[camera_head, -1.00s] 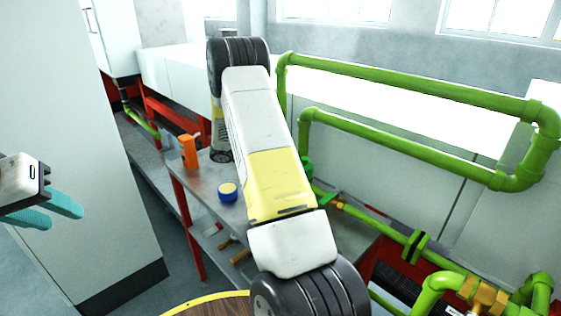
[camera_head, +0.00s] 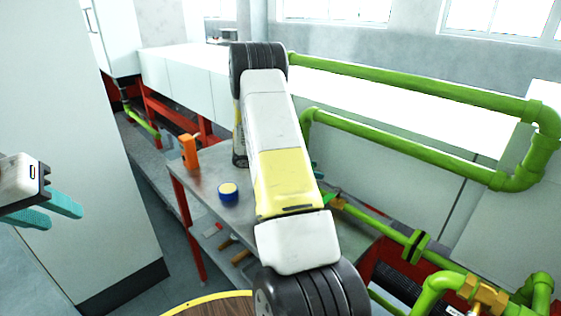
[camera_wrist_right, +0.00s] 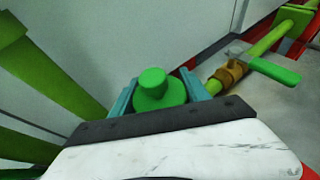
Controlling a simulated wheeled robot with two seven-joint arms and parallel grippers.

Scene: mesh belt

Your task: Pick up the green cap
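The green cap (camera_wrist_right: 158,92) has a round knob on a wider base. In the right wrist view it lies between the two teal fingers of my right gripper (camera_wrist_right: 160,78). The fingers are spread, one on each side of the cap, and I cannot tell whether they touch it. In the head view my right arm hides the cap, and only a bit of teal finger shows beside the arm. My left gripper (camera_head: 52,208) is at the left edge of the head view, open and empty, far from the cap.
A grey table (camera_head: 205,180) bears an orange object (camera_head: 189,151) and a blue-and-yellow round item (camera_head: 228,191). Tools lie on its lower shelf. Green pipes (camera_head: 420,85) run along the right. A tall white cabinet (camera_head: 70,130) stands at left.

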